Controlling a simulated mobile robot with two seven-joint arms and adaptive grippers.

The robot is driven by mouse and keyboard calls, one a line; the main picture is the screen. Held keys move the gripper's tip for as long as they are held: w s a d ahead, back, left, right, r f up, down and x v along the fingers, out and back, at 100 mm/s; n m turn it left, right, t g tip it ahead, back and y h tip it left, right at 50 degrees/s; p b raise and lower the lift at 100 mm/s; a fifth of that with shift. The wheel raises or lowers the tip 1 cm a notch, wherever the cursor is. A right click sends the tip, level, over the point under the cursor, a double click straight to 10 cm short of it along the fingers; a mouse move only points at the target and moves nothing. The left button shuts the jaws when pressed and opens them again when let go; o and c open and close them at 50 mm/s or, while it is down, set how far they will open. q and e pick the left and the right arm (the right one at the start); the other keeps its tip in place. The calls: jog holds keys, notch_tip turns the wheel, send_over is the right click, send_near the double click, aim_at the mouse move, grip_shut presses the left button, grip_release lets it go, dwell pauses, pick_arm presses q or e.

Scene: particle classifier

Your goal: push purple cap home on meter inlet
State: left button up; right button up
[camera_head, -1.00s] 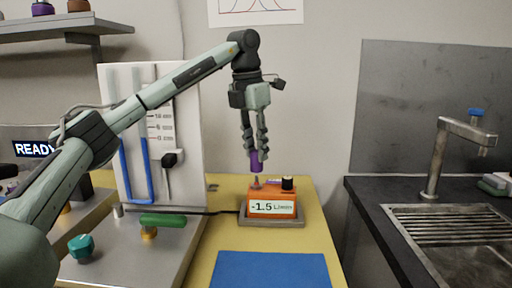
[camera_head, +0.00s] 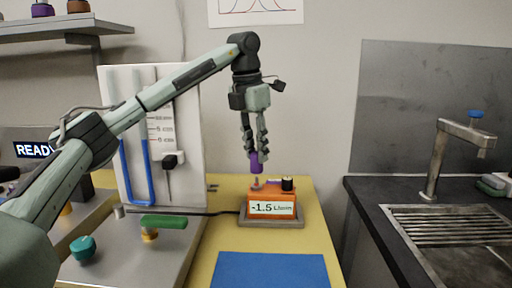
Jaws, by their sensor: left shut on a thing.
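The purple cap (camera_head: 256,162) is held upright between the fingertips of my left gripper (camera_head: 255,150), which points straight down. The orange meter (camera_head: 272,205) sits on a grey tray (camera_head: 271,222) and its display reads -1.5 L/min. The meter's inlet (camera_head: 256,183) is a small pinkish-grey nozzle on its top left. The cap is directly above the inlet, with what looks like a small gap between them. A black knob (camera_head: 287,184) stands on the meter's top right. My right gripper is not in view.
A white manometer panel (camera_head: 183,120) with a blue tube stands left of the meter. A green handle (camera_head: 163,222) and a teal knob (camera_head: 82,249) are on the steel plate. A blue mat (camera_head: 270,270) lies in front. The sink (camera_head: 450,225) is at right.

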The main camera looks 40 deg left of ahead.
aim_at(255, 153)
pick_arm(q)
jog(key=shift+f+b, duration=0.7)
jog(key=shift+f, duration=1.05)
jog(key=o, duration=1.1)
jog(key=shift+o, duration=0.2)
jog(key=shift+r, duration=0.15)
notch_tip(255, 153, up, 12)
jog(key=s, duration=0.1)
jog(key=shift+s+a+f, duration=0.2)
jog(key=shift+s+a, duration=0.05)
jog(key=shift+s, duration=0.15)
